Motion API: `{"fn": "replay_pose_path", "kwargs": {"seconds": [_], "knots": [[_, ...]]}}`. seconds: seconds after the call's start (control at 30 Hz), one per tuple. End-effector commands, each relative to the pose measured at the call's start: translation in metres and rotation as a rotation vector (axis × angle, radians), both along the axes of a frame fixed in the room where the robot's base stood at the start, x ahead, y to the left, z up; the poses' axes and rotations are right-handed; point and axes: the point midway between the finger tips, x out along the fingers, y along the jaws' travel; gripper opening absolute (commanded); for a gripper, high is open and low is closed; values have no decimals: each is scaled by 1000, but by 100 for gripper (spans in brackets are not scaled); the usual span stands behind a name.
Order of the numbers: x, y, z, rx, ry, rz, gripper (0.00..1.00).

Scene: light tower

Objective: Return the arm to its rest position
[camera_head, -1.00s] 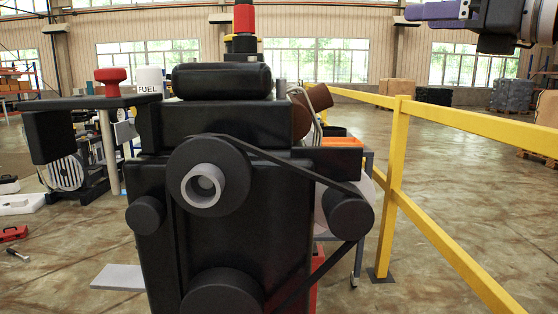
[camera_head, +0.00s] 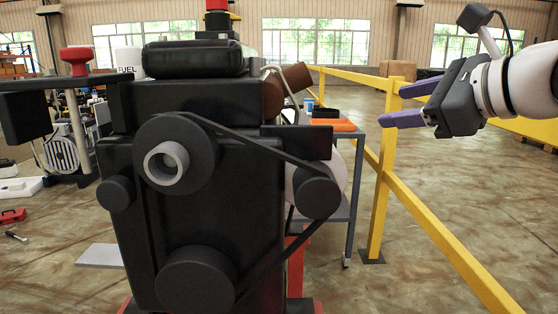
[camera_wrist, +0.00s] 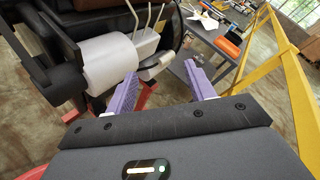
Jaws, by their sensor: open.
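My gripper (camera_head: 404,104) is at the right of the head view, with its purple fingers apart and pointing left. It is empty and hangs in the air in front of the yellow railing, to the right of the black engine (camera_head: 225,210). In the wrist view my gripper (camera_wrist: 166,88) shows its two purple fingers spread, with nothing between them. The black engine with its pulleys and belt stands in the middle of the head view. Its side, with a white cylinder (camera_wrist: 108,62), shows at the left of the wrist view. My gripper touches nothing that I can see.
A yellow railing (camera_head: 381,165) runs along the right side. A grey cart (camera_head: 349,200) stands behind the engine, with an orange item (camera_head: 333,125) on top. The floor at the right is open.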

Motion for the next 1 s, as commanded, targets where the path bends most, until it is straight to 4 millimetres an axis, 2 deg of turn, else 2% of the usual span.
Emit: {"fn": "replay_pose_path", "kwargs": {"seconds": [0.17,0.23,0.3,0.4,0.5,0.6,0.7,1.0], "knots": [[-24,27,-103,-476,-8,165,54],[-42,36,-153,-727,-24,290,54],[-62,42,-202,-979,-51,445,54],[-92,45,-265,-1310,-104,697,54],[-118,42,-314,-1574,-164,945,54],[-136,38,-345,-1747,-215,1135,54],[-145,34,-360,-1836,-245,1242,54],[-147,33,-364,-1861,-254,1277,54]]}}
